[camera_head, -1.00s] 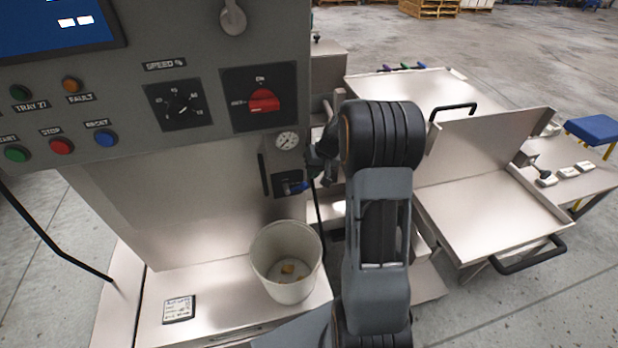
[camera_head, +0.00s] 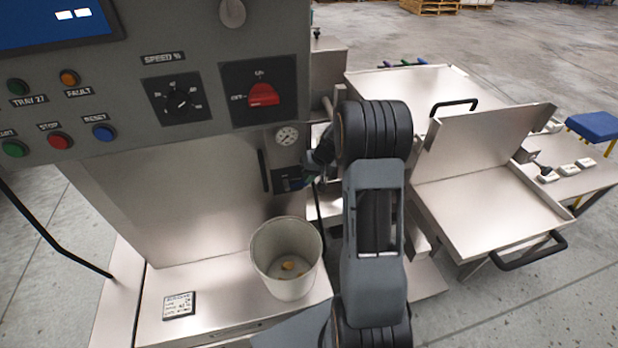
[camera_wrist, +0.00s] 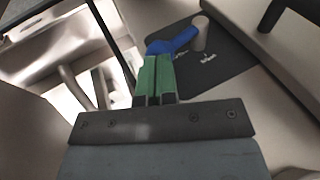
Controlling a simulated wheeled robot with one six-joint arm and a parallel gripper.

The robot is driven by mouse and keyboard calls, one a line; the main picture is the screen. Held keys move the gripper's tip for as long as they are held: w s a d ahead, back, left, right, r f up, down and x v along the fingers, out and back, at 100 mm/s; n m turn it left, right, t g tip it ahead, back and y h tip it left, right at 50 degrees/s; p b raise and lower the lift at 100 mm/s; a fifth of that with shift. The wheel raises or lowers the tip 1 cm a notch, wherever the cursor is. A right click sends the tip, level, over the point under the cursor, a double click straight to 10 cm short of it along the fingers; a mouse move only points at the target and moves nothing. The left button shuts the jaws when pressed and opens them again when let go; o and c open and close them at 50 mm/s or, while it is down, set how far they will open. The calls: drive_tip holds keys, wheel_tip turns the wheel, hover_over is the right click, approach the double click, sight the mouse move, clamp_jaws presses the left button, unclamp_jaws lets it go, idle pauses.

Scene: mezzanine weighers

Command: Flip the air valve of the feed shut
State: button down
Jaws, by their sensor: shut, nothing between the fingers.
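The air valve's blue lever (camera_wrist: 176,42) shows in the wrist view, on a dark plate (camera_wrist: 215,62) with small white lettering. A pale round stub (camera_wrist: 201,33) stands at the lever's right end. My gripper (camera_wrist: 155,62) is shut, its green fingers together, with the fingertips at or against the lever's left end; I cannot tell whether they touch. In the head view the valve plate (camera_head: 282,178) sits below the round pressure gauge (camera_head: 286,136). There my gripper (camera_head: 308,179) is at the plate's right side and partly hides the lever.
A white bucket (camera_head: 262,251) with small yellowish pieces stands below the valve. The control panel (camera_head: 215,115) with a red rotary switch (camera_head: 263,95) overhangs above. A black vertical handle (camera_head: 263,171) is left of the valve. Steel trays (camera_head: 490,205) stand right of my arm.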

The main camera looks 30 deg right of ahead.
drive_tip(key=f+b, duration=0.1)
drive_tip(key=d+f+y+b, duration=0.1)
drive_tip(key=b, duration=0.1)
drive_tip(key=shift+s, duration=0.1)
drive_tip(key=shift+r, duration=0.2)
idle(0.3)
